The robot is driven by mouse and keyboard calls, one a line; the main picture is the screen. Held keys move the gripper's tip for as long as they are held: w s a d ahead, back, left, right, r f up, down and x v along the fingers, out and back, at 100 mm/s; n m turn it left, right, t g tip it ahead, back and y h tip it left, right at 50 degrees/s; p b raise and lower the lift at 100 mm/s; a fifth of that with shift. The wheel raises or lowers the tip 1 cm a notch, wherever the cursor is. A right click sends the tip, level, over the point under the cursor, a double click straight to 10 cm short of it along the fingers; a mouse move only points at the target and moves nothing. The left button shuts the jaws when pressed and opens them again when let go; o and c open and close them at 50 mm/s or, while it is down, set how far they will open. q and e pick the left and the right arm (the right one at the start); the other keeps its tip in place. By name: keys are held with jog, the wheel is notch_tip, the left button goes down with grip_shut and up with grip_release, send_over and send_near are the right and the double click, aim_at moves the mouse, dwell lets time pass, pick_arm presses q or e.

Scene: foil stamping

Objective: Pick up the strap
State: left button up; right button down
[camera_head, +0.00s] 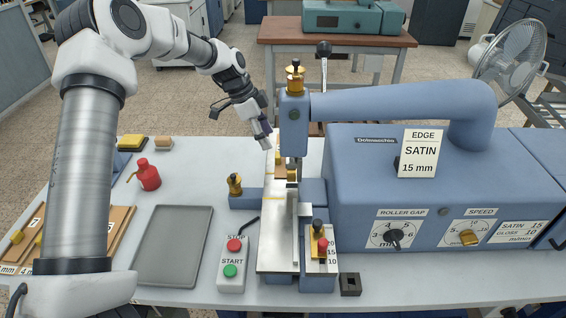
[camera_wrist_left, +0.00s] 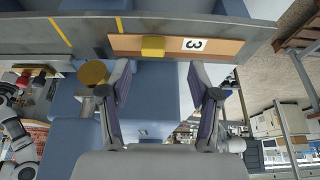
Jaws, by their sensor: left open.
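A tan strap (camera_wrist_left: 220,46) with a yellow block (camera_wrist_left: 153,46) and a white tag reading 3 lies along the metal bed in the left wrist view. My left gripper (camera_head: 264,138) is open and empty at the far end of the bed. In the left wrist view, its two fingers (camera_wrist_left: 162,78) point toward the strap, apart from each other, with nothing between them. My right gripper is not in view.
The blue edge machine (camera_head: 360,185) fills the right side, with its upright head (camera_head: 294,120) near my left gripper. A grey tray (camera_head: 175,245), a start/stop box (camera_head: 233,262) and a red bottle (camera_head: 148,175) stand left. Other tan straps (camera_head: 115,228) lie behind my arm.

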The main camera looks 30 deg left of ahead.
aim_at(277, 155)
pick_arm(q)
jog(key=shift+s+d+f+p, duration=0.2)
jog(key=shift+d+f+p, duration=0.35)
jog(key=p+x, duration=0.2)
jog(key=x, duration=0.2)
jog(key=shift+w+d+f, duration=0.1)
jog(key=shift+w+d, duration=0.1)
jog(key=shift+d, duration=0.1)
jog(key=shift+w+f, duration=0.15)
jog(key=shift+f, duration=0.15)
jog(key=shift+r, duration=0.1)
jog(key=c, duration=0.7)
grip_shut()
